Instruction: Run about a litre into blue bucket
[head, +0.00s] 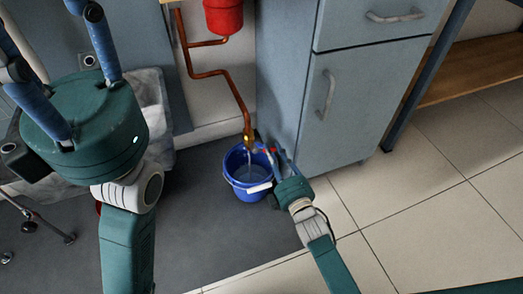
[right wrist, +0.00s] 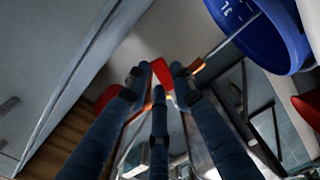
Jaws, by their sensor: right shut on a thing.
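The blue bucket (head: 238,187) stands upright on the dark floor mat under the brass tap (head: 248,141) at the end of a copper pipe. A thin stream of water runs from the tap into the bucket, and some water shows inside. In the right wrist view the bucket (right wrist: 290,40) is at the top right, with pale markings inside. My right gripper (head: 267,151) is shut on the red tap lever (right wrist: 162,73), just right of the tap. My left gripper (head: 42,22) is raised at the left, fingers spread and empty.
A grey cabinet (head: 365,90) stands right behind the bucket. A red vessel (head: 223,16) hangs above on the copper pipe (head: 226,74). A pale translucent tub (head: 152,105) is behind my left arm. The tiled floor (head: 430,215) at the right is clear.

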